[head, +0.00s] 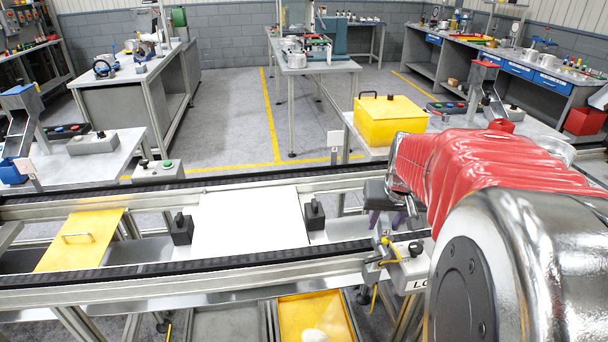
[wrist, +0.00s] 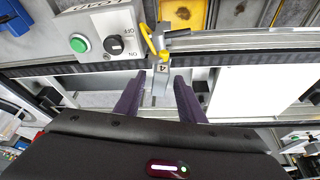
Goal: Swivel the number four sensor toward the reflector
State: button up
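The number four sensor (wrist: 162,72) is a small grey block marked 4 on the conveyor's edge, with a yellow cable running from it in the wrist view. In the head view a yellow cable (head: 388,248) shows at that spot on the near rail, and the block itself is hard to make out. My gripper (wrist: 160,77) is open, its two purple fingers on either side of the grey block, with gaps visible. In the head view my gripper (head: 388,215) hangs over the conveyor's right part, partly hidden by my arm. I cannot pick out the reflector.
A control box (wrist: 95,35) with a green button and an OFF/ON knob stands beside the sensor. A yellow case (head: 390,120) stands behind.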

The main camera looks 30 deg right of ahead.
jog(key=shift+w+f, duration=0.1)
jog(key=shift+f, duration=0.2)
jog(key=shift+c, duration=0.4)
grip_shut()
